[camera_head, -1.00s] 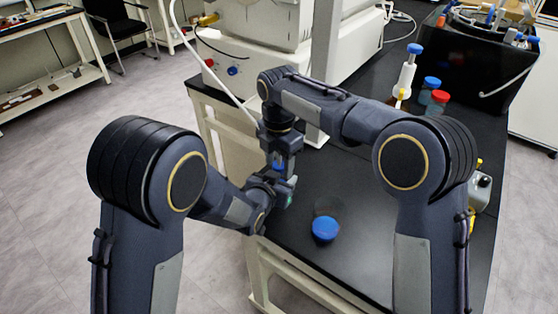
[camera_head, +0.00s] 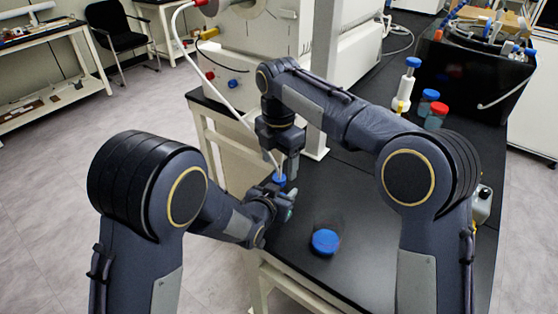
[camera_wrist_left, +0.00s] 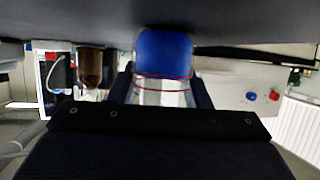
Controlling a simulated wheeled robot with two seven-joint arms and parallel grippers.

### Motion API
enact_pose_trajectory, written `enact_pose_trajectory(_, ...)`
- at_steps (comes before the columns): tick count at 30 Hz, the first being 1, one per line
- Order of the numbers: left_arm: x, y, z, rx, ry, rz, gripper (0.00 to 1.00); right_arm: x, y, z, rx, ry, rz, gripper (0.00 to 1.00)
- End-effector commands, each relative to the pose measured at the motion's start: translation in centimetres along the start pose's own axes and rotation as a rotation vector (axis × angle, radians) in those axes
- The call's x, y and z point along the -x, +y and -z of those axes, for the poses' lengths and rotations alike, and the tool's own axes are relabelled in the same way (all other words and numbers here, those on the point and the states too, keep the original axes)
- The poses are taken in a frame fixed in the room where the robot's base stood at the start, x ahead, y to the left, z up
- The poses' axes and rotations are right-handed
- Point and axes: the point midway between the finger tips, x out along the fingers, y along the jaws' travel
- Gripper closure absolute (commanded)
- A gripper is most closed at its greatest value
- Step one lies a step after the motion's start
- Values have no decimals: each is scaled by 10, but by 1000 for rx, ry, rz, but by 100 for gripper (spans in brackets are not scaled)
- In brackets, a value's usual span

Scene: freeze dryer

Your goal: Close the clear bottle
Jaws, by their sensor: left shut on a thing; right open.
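My left gripper (camera_head: 277,200) is shut on the clear bottle, upright near the bench's left edge. The left wrist view shows the bottle's clear body (camera_wrist_left: 163,97) between the fingers, with a blue cap (camera_wrist_left: 163,52) on top and red rings below it. In the head view the blue cap (camera_head: 279,179) shows just above the left gripper. My right gripper (camera_head: 284,166) is open, pointing down just above the cap; whether its fingertips still touch it is not clear. The bottle's body is hidden by my left gripper in the head view.
Another blue cap (camera_head: 325,241) shows on the black bench top (camera_head: 345,195) to the right. Blue-capped (camera_head: 429,96) and red-capped (camera_head: 437,113) bottles stand farther back. A white machine (camera_head: 262,45) with a pale hose is behind my grippers. The bench middle is mostly clear.

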Motion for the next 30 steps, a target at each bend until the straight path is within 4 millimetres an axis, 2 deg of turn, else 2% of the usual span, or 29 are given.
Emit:
enact_pose_trajectory(9, 0, 0, 0, 0, 1, 0, 100, 0, 0, 0, 0, 0, 0, 24)
enact_pose_trajectory(13, 0, 0, 0, 0, 1, 0, 100, 8, 1, 0, 0, 0, -1, 24)
enact_pose_trajectory(17, 0, 0, 0, 0, 1, 0, 100, 30, 1, 0, 0, -1, -4, 24)
enact_pose_trajectory(24, 0, 0, 0, 0, 1, 0, 100, 83, 2, 0, 0, 0, -4, 24)
enact_pose_trajectory(30, 0, 0, 0, 0, 1, 0, 100, 108, 2, 0, 0, -1, -1, 24)
